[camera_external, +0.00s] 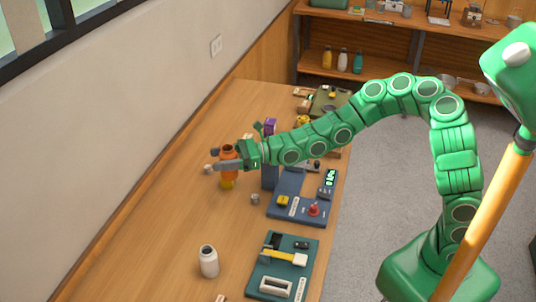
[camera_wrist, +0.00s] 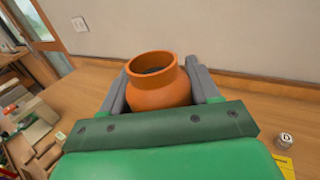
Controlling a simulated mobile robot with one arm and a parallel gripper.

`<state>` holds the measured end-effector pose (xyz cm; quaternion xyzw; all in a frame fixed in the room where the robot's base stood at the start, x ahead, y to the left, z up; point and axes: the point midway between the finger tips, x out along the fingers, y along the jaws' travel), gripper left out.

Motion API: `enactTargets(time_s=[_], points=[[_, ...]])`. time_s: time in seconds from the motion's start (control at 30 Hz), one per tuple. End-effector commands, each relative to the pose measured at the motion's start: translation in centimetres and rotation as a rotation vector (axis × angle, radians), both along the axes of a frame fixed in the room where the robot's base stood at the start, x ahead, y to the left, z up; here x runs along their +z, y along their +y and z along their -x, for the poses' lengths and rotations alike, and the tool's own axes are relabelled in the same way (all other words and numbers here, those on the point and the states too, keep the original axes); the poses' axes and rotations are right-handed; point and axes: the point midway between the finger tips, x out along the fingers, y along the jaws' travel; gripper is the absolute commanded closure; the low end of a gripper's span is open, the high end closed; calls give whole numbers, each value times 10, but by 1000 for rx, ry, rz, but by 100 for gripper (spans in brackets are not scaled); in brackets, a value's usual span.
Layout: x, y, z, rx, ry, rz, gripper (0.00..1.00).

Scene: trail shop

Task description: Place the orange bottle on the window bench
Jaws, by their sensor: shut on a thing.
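The orange bottle (camera_external: 228,151) is between the fingers of my gripper (camera_external: 228,165), over the long wooden bench (camera_external: 165,225) along the wall. In the wrist view the bottle (camera_wrist: 158,92) stands roughly upright, its round open mouth showing, with a grey finger of my gripper (camera_wrist: 160,92) on each side. My gripper is shut on it. I cannot tell whether the bottle touches the bench.
A white bottle (camera_external: 208,262) stands at the near part of the bench. A blue tray (camera_external: 290,205) and a teal tray (camera_external: 283,262) with small parts lie along its right edge. The bench along the wall is mostly clear.

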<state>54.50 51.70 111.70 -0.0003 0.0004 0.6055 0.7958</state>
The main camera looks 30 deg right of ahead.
Motion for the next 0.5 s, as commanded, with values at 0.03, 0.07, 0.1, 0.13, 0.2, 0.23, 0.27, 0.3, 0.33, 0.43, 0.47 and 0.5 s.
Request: enactTargets(time_s=[0.03, 0.07, 0.1, 0.13, 0.2, 0.23, 0.27, 0.3, 0.33, 0.43, 0.47, 0.5], points=[[-1, 11, 8, 12, -1, 0, 77], [-2, 17, 12, 16, 0, 0, 77], [-3, 24, 16, 22, 0, 0, 77], [-3, 30, 20, 27, -1, 0, 77], [-5, 41, 28, 35, 0, 0, 77], [-5, 45, 31, 38, -1, -1, 77], [-6, 49, 34, 42, -1, -1, 77], [-7, 54, 38, 46, -1, -1, 77], [-7, 57, 40, 48, 0, -1, 77], [-8, 68, 48, 58, -1, -1, 77], [-9, 70, 51, 60, -1, -1, 77], [-9, 74, 54, 64, -1, -1, 77]])
